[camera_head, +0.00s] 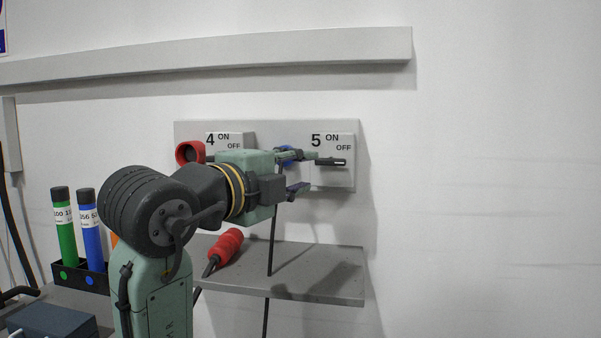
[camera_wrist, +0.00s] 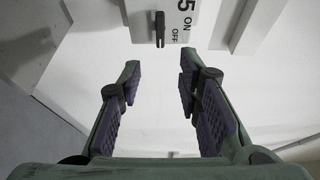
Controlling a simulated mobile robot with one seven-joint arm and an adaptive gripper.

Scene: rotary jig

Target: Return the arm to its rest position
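My gripper (camera_head: 305,173) is in front of the grey wall panel (camera_head: 278,128), at the left of switch box 5 in the head view. In the wrist view its two purple-padded fingers (camera_wrist: 159,78) stand wide apart with nothing between them. The black lever (camera_head: 330,162) of switch box 5 (camera_head: 345,175) lies roughly sideways in the head view. In the wrist view the lever (camera_wrist: 160,28) shows beyond the fingertips, apart from them. Switch box 4 (camera_head: 231,138) is partly hidden behind my gripper, with a red round part (camera_head: 189,153) at its left.
A grey shelf (camera_head: 325,287) juts out below the panel and holds a red-handled tool (camera_head: 226,246). Green (camera_head: 64,230) and blue (camera_head: 90,230) tubes stand in a black rack at left. A grey rail (camera_head: 210,55) runs above. The wall at right is clear.

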